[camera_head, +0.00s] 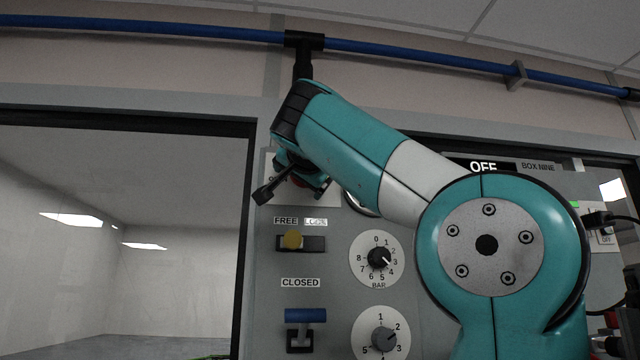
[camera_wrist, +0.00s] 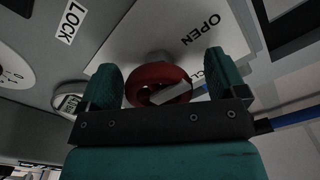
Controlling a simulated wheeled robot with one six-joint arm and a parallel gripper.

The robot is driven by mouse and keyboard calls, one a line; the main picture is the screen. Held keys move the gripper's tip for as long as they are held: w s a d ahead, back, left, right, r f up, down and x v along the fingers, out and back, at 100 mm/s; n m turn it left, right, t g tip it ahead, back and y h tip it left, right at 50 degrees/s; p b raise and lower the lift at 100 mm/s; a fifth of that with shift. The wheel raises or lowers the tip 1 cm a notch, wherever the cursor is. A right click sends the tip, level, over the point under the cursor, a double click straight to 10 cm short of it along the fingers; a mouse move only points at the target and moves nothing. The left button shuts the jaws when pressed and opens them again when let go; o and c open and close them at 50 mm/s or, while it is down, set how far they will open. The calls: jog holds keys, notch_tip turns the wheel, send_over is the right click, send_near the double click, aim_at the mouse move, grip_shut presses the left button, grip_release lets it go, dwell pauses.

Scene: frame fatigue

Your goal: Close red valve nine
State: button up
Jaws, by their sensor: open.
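In the wrist view the red valve (camera_wrist: 158,71) is a round handwheel on a short grey stem, in front of a white plate (camera_wrist: 128,48) marked OPEN. A second word, starting with CL, is partly hidden. A pale pointer lies across the wheel. My gripper (camera_wrist: 163,66) is open, with one teal finger on each side of the wheel; I cannot tell if they touch it. In the head view my gripper (camera_head: 300,178) is at the upper part of the grey panel, and my arm hides most of the valve.
Below the gripper are a yellow slider (camera_head: 292,240) at the FREE side, a blue handle (camera_head: 305,316) under a CLOSED label, a BAR dial (camera_head: 378,258) and another dial (camera_head: 383,338). An OFF display (camera_head: 483,167) labelled BOX NINE sits right. A blue pipe (camera_head: 410,52) runs overhead.

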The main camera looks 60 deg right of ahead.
jog(key=shift+w+d, duration=0.1)
jog(key=shift+d, duration=0.2)
jog(key=c, duration=0.9)
jog(key=shift+r+m+b, duration=0.2)
jog(key=shift+m+b, duration=0.8)
jog(key=shift+m, duration=3.5)
jog(key=shift+r+m+b, duration=0.15)
jog(key=shift+m+b, duration=0.8)
jog(key=shift+m, duration=3.55)
jog(key=o, duration=0.9)
